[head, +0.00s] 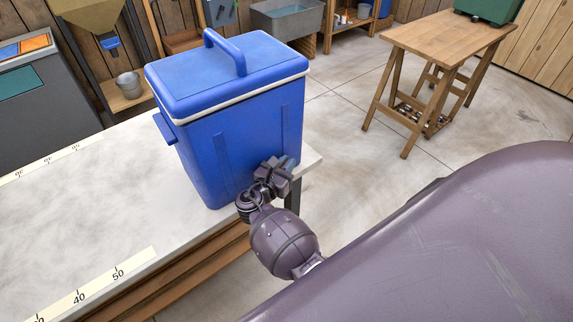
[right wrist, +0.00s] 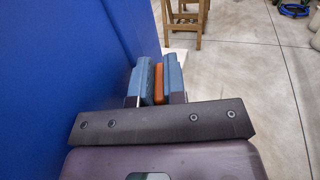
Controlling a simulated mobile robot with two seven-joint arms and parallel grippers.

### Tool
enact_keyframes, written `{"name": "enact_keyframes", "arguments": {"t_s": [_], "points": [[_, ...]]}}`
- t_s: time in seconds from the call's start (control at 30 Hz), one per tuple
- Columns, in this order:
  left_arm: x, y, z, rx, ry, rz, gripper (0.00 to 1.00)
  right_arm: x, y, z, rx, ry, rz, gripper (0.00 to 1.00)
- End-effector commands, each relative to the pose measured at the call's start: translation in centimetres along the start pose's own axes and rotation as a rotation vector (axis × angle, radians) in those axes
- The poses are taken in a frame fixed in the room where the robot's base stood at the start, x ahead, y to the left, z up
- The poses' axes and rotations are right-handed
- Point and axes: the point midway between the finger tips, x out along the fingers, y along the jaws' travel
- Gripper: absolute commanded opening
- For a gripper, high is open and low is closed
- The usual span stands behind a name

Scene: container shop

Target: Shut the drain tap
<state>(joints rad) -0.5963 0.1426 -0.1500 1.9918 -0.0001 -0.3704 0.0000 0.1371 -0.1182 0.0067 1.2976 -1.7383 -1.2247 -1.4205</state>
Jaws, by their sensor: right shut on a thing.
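A blue cooler box (head: 215,130) with a closed lid and a white rim stands upright at the right end of the bench. My right gripper (head: 285,165) is at the lower part of the cooler's front right face. In the right wrist view, the gripper's (right wrist: 157,82) blue finger pads are closed on an orange piece, which looks like the drain tap's handle (right wrist: 158,80). The cooler's blue wall (right wrist: 70,60) runs close along the left. The tap's body and spout are hidden behind the gripper, so its turn cannot be told. My left gripper is out of view.
The pale bench top (head: 80,215) is clear left of the cooler, with ruler strips on it. A wooden trestle table (head: 440,40) bearing a green case (head: 487,9) stands at the back right. Open concrete floor (head: 345,100) lies between. A grey sink (head: 288,20) is at the back.

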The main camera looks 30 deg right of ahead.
Motion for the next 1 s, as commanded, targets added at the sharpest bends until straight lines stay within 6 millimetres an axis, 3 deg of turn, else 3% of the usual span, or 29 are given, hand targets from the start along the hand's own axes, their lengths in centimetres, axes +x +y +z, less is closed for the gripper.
{"name": "enact_keyframes", "arguments": {"t_s": [0.4,0.43,0.57,1.0], "points": [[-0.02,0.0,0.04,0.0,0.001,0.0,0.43,0.05,-0.01,0.06,0.0,-0.002,-0.006,0.0],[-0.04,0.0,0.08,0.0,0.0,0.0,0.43,0.06,-0.01,0.06,0.0,-0.002,-0.006,0.16],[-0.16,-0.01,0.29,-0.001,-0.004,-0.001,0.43,0.05,-0.01,0.05,0.0,-0.002,-0.006,0.36],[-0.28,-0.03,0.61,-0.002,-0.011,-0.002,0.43,0.03,0.04,0.07,0.001,-0.001,-0.004,0.37]]}}
